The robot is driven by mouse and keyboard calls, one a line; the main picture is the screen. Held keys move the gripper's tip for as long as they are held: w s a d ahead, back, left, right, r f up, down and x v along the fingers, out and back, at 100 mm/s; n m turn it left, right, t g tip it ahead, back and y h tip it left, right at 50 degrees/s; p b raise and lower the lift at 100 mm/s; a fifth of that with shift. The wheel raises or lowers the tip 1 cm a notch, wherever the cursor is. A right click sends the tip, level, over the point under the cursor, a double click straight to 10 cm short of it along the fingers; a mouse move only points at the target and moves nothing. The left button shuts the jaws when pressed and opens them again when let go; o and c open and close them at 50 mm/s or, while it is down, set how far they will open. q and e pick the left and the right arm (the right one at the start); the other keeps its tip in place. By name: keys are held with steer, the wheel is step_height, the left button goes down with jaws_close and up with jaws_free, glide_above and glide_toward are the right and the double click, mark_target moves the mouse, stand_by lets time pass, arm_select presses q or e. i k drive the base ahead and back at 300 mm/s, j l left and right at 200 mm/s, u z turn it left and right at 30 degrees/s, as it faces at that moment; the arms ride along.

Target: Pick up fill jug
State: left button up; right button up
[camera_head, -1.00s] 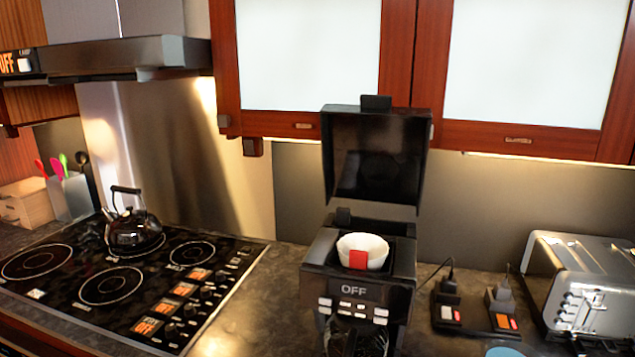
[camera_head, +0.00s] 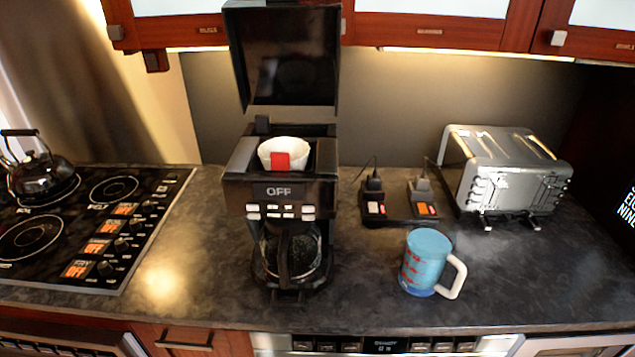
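A blue jug (camera_head: 426,262) with red markings and a white handle (camera_head: 455,277) stands upright on the dark countertop, right of the coffee maker. Its handle points to the right. The coffee maker (camera_head: 265,190) has its lid (camera_head: 287,58) raised, a white filter with a red tab (camera_head: 284,153) in its top, and a glass carafe (camera_head: 291,255) in its base. Its panel reads OFF. Neither of my grippers is in view.
A silver toaster (camera_head: 507,172) stands behind and right of the jug. A power outlet block (camera_head: 399,208) with red switches lies behind the jug. A stove (camera_head: 85,225) with a black kettle (camera_head: 38,170) is at left. The counter (camera_head: 545,290) right of the jug is clear.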

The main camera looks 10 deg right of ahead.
mark_target(430, 245)
steer(key=z, duration=0.35)
steer(key=l+z, duration=0.15)
steer(key=z, duration=0.2)
steer(key=l+z, duration=0.1)
steer(key=z, duration=0.25)
